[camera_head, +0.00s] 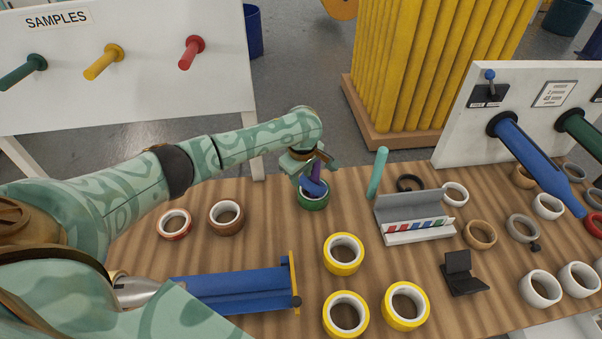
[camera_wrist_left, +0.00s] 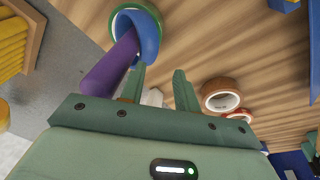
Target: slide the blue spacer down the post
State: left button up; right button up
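A purple post (camera_head: 317,166) stands near the back of the wooden table and also shows in the left wrist view (camera_wrist_left: 108,68). The blue spacer (camera_head: 314,188) is low on the post, at the green roll (camera_head: 313,203). In the left wrist view the blue spacer (camera_wrist_left: 149,38) appears as a curved band beside the post, within the green roll (camera_wrist_left: 122,16). I cannot tell whether it is fully seated. My left gripper (camera_head: 306,172) is beside the post. Its two fingers (camera_wrist_left: 160,85) are apart with nothing between them, and the post is outside them. My right gripper is out of view.
A mint upright rod (camera_head: 378,172) stands right of the post. Brown (camera_head: 226,217) and red-edged (camera_head: 174,224) rolls lie to the left. Yellow rolls (camera_head: 343,254) and a blue trough (camera_head: 235,290) are in front. A white box (camera_head: 415,218) is to the right.

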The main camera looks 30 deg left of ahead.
pick_arm(q)
notch_tip(320, 180, up, 16)
jog(key=s+d+p, duration=0.1)
jog(key=s+p, duration=0.1)
jog(key=p, duration=0.6)
jog(key=shift+s+d, duration=0.15)
jog(key=shift+d, duration=0.25)
dwell(0.4)
